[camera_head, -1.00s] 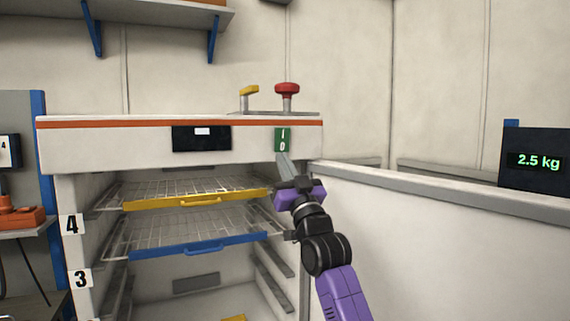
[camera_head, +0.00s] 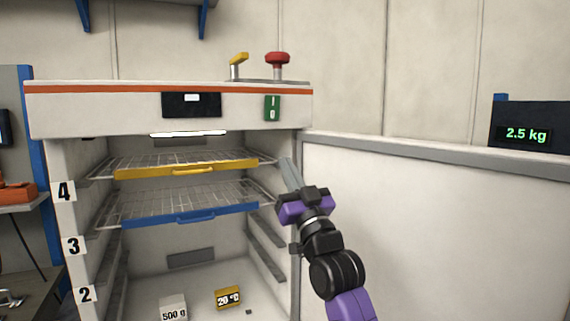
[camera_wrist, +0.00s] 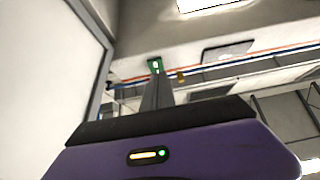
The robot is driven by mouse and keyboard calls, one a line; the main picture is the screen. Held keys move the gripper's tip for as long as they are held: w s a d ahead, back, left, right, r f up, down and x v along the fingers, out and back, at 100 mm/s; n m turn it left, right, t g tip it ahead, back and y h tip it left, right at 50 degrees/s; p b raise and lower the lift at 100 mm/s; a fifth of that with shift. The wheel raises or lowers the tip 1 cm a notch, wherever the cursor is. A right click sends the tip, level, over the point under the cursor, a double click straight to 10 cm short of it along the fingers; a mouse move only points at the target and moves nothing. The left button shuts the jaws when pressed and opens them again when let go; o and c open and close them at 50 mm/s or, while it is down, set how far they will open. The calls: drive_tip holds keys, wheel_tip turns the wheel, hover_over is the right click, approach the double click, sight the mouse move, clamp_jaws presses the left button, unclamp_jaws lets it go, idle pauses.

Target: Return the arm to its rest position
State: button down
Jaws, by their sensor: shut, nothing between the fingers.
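My gripper (camera_head: 284,163) is shut and empty, its grey fingers together and pointing up and to the left, in front of the cabinet's right front edge. It is below the green I/0 switch (camera_head: 272,108) and apart from it. In the wrist view the shut fingers (camera_wrist: 157,88) point toward the same green switch (camera_wrist: 155,65), which lies beyond their tips. My purple and black arm comes up from the bottom of the head view.
The open cabinet (camera_head: 60,115) holds a yellow-edged rack (camera_head: 190,171) and a blue-edged rack (camera_head: 190,215). A 500 g block (camera_head: 173,308) and a yellow 20 °C block (camera_head: 228,298) sit on its floor. The open door (camera_head: 420,230) stands right of my gripper. A red knob (camera_head: 277,60) is on top.

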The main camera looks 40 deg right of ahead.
idle(0.6)
drive_tip(key=s+a+f+g, duration=0.1)
drive_tip(key=s+a+f, duration=0.4)
drive_tip(key=s+f, duration=0.3)
drive_tip(key=s+a+f+g+y, duration=0.1)
drive_tip(key=s+a+f, duration=0.45)
drive_tip(key=f, duration=0.35)
drive_tip(key=s+a+f+g, duration=0.1)
drive_tip(key=s+a+f, duration=0.3)
drive_tip(key=s+f, duration=0.4)
drive_tip(key=s+a+f+n+g+y, duration=0.1)
drive_tip(key=s+a+f+g+y, duration=0.1)
drive_tip(key=s, duration=0.6)
drive_tip(key=s+a+f+n+g+y, duration=0.1)
drive_tip(key=s+a+f+g+y, duration=0.1)
drive_tip(key=s+a+f, duration=0.2)
drive_tip(key=s+a+f+n+g+y, duration=0.1)
drive_tip(key=s+a+f+g+y, duration=0.1)
drive_tip(key=s+f, duration=0.6)
drive_tip(key=s+a, duration=0.1)
drive_tip(key=s, duration=0.3)
drive_tip(key=shift+a+g, duration=0.3)
